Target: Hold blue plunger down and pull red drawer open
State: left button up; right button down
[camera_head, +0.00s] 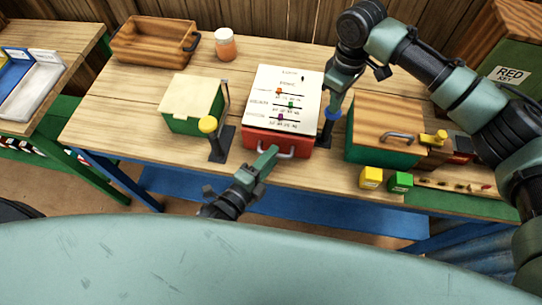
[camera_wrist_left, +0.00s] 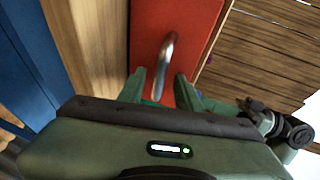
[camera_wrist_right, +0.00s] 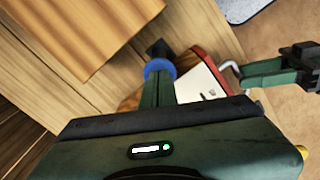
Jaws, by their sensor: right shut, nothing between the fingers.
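The red drawer (camera_head: 270,142) is at the front of a white-faced box (camera_head: 285,80), with a silver handle (camera_head: 288,155). My left gripper (camera_head: 268,160) is at the handle. In the left wrist view, my left gripper (camera_wrist_left: 161,88) is open, with the near end of the handle (camera_wrist_left: 168,50) between its fingers. The blue plunger (camera_head: 332,114) stands just right of the box. My right gripper (camera_head: 333,104) is shut and empty, its fingertips on the plunger's top. The right wrist view shows the blue plunger (camera_wrist_right: 158,68) beyond the fingertips, partly hidden by them.
A yellow plunger (camera_head: 208,125) and a green box (camera_head: 192,104) are left of the drawer. A wooden-topped green box (camera_head: 388,125) is close right of the blue plunger. Yellow (camera_head: 371,177) and green (camera_head: 400,182) cubes sit near the front edge.

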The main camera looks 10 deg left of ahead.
pick_arm(q)
jog(key=shift+w+d, duration=0.1)
jog(key=shift+w, duration=0.15)
grip_shut()
dwell(1.4)
